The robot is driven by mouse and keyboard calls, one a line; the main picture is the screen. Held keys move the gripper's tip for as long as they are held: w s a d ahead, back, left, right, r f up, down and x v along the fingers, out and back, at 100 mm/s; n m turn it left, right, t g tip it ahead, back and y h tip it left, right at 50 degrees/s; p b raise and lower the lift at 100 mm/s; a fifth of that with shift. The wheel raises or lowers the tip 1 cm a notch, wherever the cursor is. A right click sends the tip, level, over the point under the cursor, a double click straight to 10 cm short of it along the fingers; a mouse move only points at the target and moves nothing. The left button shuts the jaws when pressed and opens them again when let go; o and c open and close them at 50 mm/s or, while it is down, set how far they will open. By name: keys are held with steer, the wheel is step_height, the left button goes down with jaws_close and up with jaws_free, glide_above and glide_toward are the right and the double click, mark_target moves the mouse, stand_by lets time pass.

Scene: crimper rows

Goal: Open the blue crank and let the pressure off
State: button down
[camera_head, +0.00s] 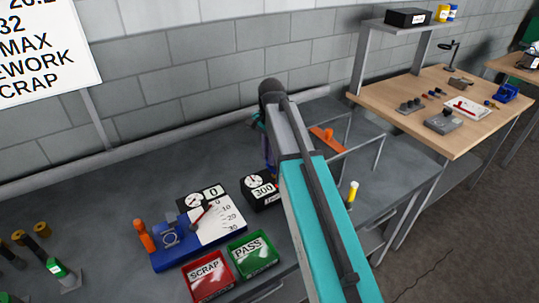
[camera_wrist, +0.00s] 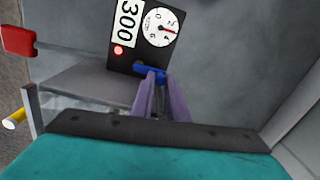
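The black gauge box (camera_head: 262,192) stands on the grey bench, with a round white dial and a panel reading 300. In the wrist view the box (camera_wrist: 124,55) shows a red needle on the dial and a lit red spot below the number. The blue crank (camera_wrist: 149,71) is a short bar at the box's near edge. My gripper's two purple fingers (camera_wrist: 155,76) reach to the crank, their tips close together and overlapping it. Whether they clasp it or only stand beside it cannot be told. In the head view my arm hides most of the gripper and the crank.
A blue crimper (camera_head: 172,235) with an orange handle stands left of the box, beside a white scale board (camera_head: 222,222). A red SCRAP tray (camera_head: 208,276) and a green PASS tray (camera_head: 252,253) lie in front. An orange tool (camera_head: 326,139) and wire frame are right of my arm.

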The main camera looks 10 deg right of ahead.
steer(key=shift+a+n, duration=0.1)
steer(key=shift+n, duration=0.3)
steer(key=shift+s+a+n, duration=0.2)
steer(key=shift+a+n, duration=0.2)
steer(key=shift+n, duration=0.8)
steer(key=n, duration=0.1)
steer(key=s+a+n+p, duration=0.1)
steer(key=n, duration=0.3)
steer(key=s+n, duration=0.1)
steer(key=n, duration=0.1)
steer(key=shift+a, duration=0.25)
steer(key=shift+s+a+n+p, duration=0.1)
steer(key=shift+s+n+p, duration=0.15)
steer(key=shift+n, duration=0.75)
steer(key=shift+s+n+p, duration=0.1)
steer(key=shift+s+n, duration=0.25)
steer(key=shift+n, duration=0.65)
